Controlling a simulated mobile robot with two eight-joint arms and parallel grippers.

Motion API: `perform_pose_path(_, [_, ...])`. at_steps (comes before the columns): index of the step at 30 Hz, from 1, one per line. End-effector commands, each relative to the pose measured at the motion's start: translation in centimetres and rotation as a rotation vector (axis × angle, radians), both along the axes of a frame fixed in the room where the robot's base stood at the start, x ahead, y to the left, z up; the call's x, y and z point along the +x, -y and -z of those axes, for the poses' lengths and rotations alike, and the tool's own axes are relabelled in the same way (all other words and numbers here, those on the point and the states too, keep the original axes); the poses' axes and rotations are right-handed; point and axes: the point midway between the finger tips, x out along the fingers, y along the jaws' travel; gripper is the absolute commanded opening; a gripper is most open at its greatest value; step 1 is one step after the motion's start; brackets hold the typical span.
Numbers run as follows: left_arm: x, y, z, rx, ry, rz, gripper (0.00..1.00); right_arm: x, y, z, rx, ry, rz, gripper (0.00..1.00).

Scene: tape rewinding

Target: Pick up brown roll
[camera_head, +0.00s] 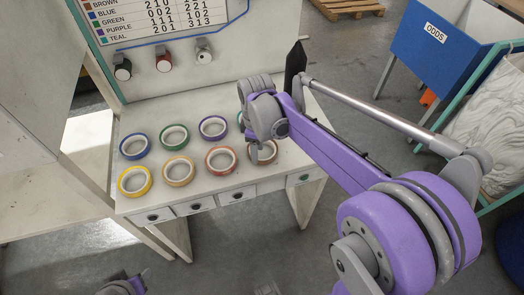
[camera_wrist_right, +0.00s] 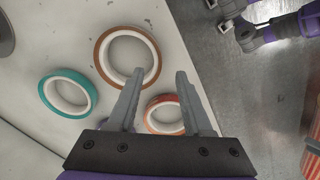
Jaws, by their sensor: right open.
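The brown roll (camera_head: 264,154) lies flat at the right end of the front row on the white table. My right gripper (camera_head: 259,136) is above it and hides part of it in the head view. In the right wrist view the brown roll (camera_wrist_right: 103,62) lies beyond the fingertips of my open, empty right gripper (camera_wrist_right: 159,75), mostly to their left. The left fingertip overlaps the roll's lower right rim in the picture; I see no grip on it. A small part of my left arm's end (camera_head: 125,286) shows at the bottom edge; its jaws are unclear.
A teal roll (camera_wrist_right: 68,93) and a red roll (camera_wrist_right: 150,104) lie near the brown one. Blue (camera_head: 136,146), green (camera_head: 174,137), purple (camera_head: 213,128), yellow (camera_head: 135,181) and tan (camera_head: 179,171) rolls lie leftward. A board (camera_head: 110,60) stands behind; a blue bin (camera_head: 430,55) is at right.

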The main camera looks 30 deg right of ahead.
Motion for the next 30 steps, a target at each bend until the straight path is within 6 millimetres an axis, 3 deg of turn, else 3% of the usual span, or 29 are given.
perform_pose_path(9, [0.0,0.0,0.2,0.0,-0.001,0.0,0.5,0.1,0.5,4.4,0.0,0.0,0.001,0.5])
perform_pose_path(18, [0.0,0.0,0.2,0.0,-0.001,0.0,0.5,0.1,0.5,4.8,0.0,0.0,0.001,0.5])
perform_pose_path(26, [0.0,0.0,0.2,0.0,-0.001,0.0,0.5,0.1,0.5,4.8,0.0,0.0,0.001,0.04])
perform_pose_path(30, [0.0,0.0,0.2,0.0,-0.001,0.0,0.5,0.1,0.5,4.8,0.0,0.0,0.001,0.0])
